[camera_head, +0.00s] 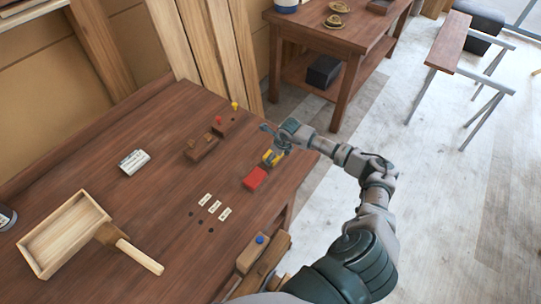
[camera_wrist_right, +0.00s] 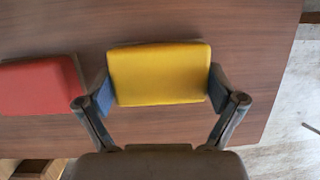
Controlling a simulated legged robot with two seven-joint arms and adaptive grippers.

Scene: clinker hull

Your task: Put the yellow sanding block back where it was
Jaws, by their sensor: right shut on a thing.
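The yellow sanding block (camera_wrist_right: 160,74) sits between the two fingers of my right gripper (camera_wrist_right: 160,92) in the wrist view, with a finger pad against each short end. In the head view my right gripper (camera_head: 275,150) is over the right part of the brown bench, and the yellow block (camera_head: 268,158) shows only partly beneath it. Whether the block touches the bench top is hard to tell. A red block (camera_head: 255,178) lies on the bench just in front of it; it also shows at the left of the wrist view (camera_wrist_right: 40,86). My left gripper is not in view.
The bench (camera_head: 150,185) also holds a wooden tray (camera_head: 65,235), a mallet (camera_head: 130,250), a white labelled item (camera_head: 133,161), a wooden plane (camera_head: 201,146) and several small label cards (camera_head: 214,206) beside dark holes. The bench's right edge lies close to the gripper.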

